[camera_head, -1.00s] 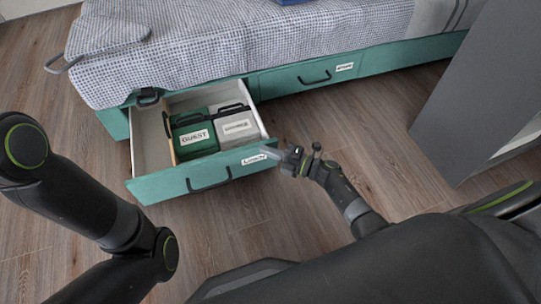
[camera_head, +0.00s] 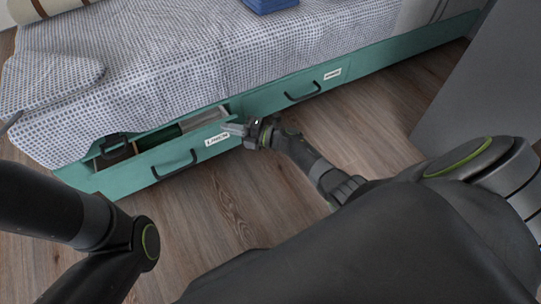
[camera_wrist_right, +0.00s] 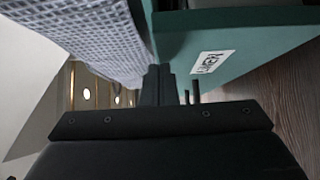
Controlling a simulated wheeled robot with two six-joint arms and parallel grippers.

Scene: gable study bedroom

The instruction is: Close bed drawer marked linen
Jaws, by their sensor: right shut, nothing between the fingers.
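The bed drawer marked linen (camera_head: 128,172) is in the teal bed base in the head view, open by a narrow gap. It has a dark handle (camera_head: 176,166) and a white label (camera_head: 217,139). The label also shows, upside down, in the right wrist view (camera_wrist_right: 210,62). My right gripper (camera_head: 232,129) is shut and empty at the right end of the drawer front, beside the label. It appears to touch the front's upper edge. The wrist view shows its closed fingers (camera_wrist_right: 161,84) by the teal panel. My left arm comes in at the left; its gripper is out of view.
A second drawer (camera_head: 270,99) to the right sits flush in the bed base. Patterned bedding (camera_head: 170,75) hangs over the base. Wood floor (camera_head: 235,205) in front of the drawer is clear.

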